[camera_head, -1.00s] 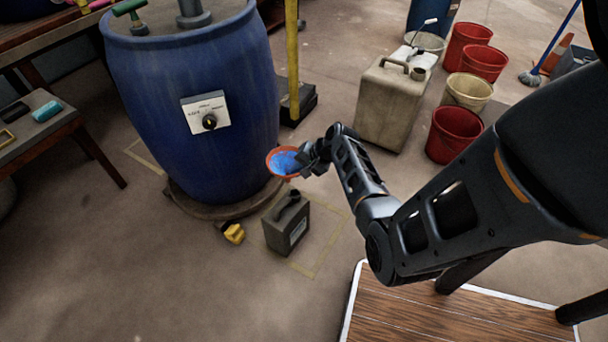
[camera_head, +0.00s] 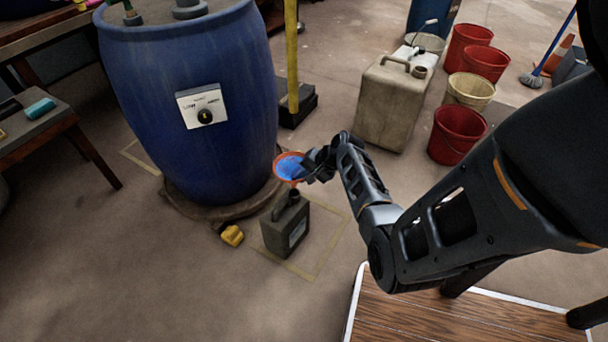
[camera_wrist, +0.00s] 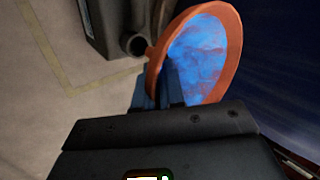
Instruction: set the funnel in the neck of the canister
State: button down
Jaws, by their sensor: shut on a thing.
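The funnel (camera_head: 289,168) has an orange rim and a mottled blue inside. My gripper (camera_head: 306,166) is shut on its rim side and holds it tilted in the head view. The wrist view also shows the funnel (camera_wrist: 206,58) large, with my gripper's fingers (camera_wrist: 158,88) at its near edge. The dark grey canister (camera_head: 284,232) stands upright on the floor below the funnel. Its open neck (camera_wrist: 136,45) shows in the wrist view, left of the funnel rim and apart from it.
A large blue vat (camera_head: 190,140) with a dial panel stands behind left. A yellow object (camera_head: 232,236) lies left of the canister. A bigger beige canister (camera_head: 393,108) and several red and cream buckets (camera_head: 457,133) stand to the right. Floor right of the canister is clear.

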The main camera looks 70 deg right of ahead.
jog(key=shift+f+b, duration=2.1)
jog(key=shift+f, duration=0.8)
jog(key=shift+f, duration=0.45)
jog(key=c, duration=1.2)
grip_release()
jog(key=shift+o, duration=0.2)
jog(key=p+v, duration=0.3)
jog(key=v, duration=0.4)
jog(key=shift+s+r, duration=0.25)
jog(key=shift+r, duration=0.1)
